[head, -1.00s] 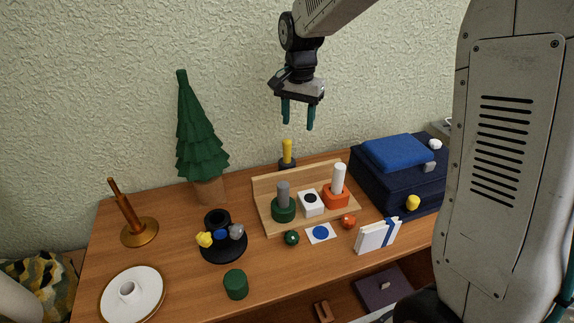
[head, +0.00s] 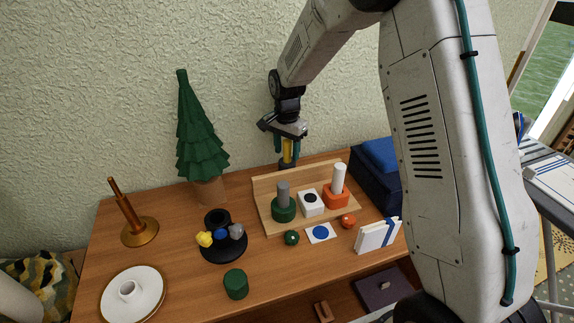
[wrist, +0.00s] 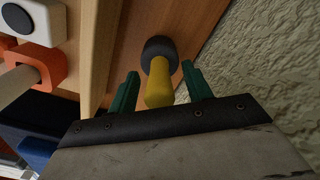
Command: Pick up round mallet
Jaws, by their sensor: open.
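The round mallet (wrist: 158,85) has a yellow handle and a dark round head. It stands head-down on the wooden top, behind the low wooden stand, by the wall. My gripper (wrist: 160,72) is open, with its teal fingers on either side of the yellow handle in the wrist view. It points down over the mallet in the head view (head: 287,158), where the fingers partly hide the handle (head: 287,150). Whether either finger touches the handle I cannot tell.
The wooden stand (head: 262,188) is close in front, near a grey-handled green piece (head: 284,208), a white block (head: 311,203) and a white-handled orange piece (head: 337,190). The textured wall (wrist: 262,70) is close behind. A green tree (head: 198,140) stands left; a dark blue case (head: 368,185) is right.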

